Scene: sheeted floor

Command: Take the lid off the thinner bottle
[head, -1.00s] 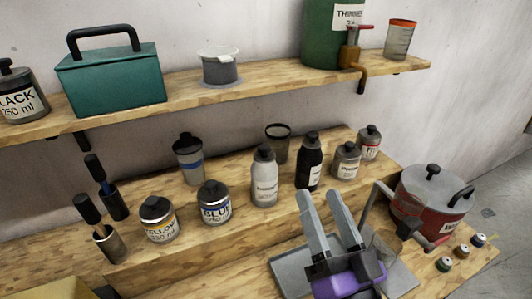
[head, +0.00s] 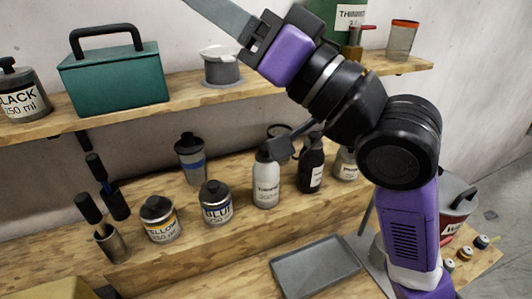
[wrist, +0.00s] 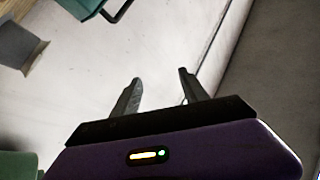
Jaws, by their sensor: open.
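A light grey bottle (head: 266,187) with a dark lid stands on the wooden step in the head view; its small label seems to read thinner. A dark grey bar-shaped piece (head: 290,140) crosses just at its lid, and I cannot tell what it belongs to. A black bottle (head: 310,167) stands to its right. My gripper (wrist: 159,76) is open and empty in the wrist view, facing the bare wall. In the head view my gripper (head: 224,14) is raised high at the top, well above the bottles, partly cut off by the frame edge.
Yellow (head: 160,221) and blue (head: 215,203) paint jars stand left of the bottle. A grey tray (head: 313,268) lies empty in front. A shelf above holds a teal toolbox (head: 115,78), a grey cup (head: 221,70) and a green thinner container (head: 325,12). My arm hides things at the right.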

